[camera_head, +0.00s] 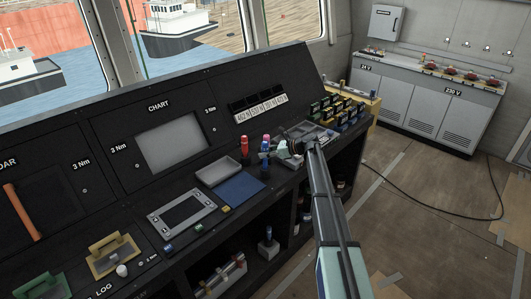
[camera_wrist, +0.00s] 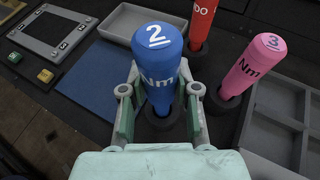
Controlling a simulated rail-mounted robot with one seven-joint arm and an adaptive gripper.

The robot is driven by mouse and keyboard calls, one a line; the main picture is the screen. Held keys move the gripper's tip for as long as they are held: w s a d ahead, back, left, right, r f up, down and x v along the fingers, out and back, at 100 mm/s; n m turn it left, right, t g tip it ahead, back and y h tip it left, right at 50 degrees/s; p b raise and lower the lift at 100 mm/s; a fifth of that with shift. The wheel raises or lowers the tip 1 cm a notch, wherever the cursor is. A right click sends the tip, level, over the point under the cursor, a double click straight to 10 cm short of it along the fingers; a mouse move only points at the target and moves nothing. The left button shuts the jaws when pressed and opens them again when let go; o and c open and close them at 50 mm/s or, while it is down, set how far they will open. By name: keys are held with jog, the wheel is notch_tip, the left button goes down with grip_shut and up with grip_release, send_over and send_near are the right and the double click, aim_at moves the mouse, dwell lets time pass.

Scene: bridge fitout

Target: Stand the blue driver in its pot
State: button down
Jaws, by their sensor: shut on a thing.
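The blue driver (camera_wrist: 158,62), marked 2 and Nm, stands upright between the fingers of my gripper (camera_wrist: 160,100) in the wrist view. My gripper is shut on it. A dark round pot (camera_wrist: 160,121) shows around or just under the driver's lower part; I cannot tell whether the driver's end rests inside it. In the head view the blue driver (camera_head: 265,144) is small and partly beside my gripper (camera_head: 278,149).
A red driver (camera_wrist: 203,22) and a pink driver (camera_wrist: 250,65) stand close by in dark pots. A grey tray (camera_wrist: 116,32) and blue mat (camera_wrist: 90,86) lie to the left. A grey compartment tray (camera_wrist: 275,135) is at right.

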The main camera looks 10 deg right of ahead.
jog(key=shift+f+b, duration=0.4)
jog(key=shift+f, duration=1.05)
jog(key=c, duration=0.8)
grip_release()
jog(key=shift+o, duration=0.2)
jog(key=v, duration=1.2)
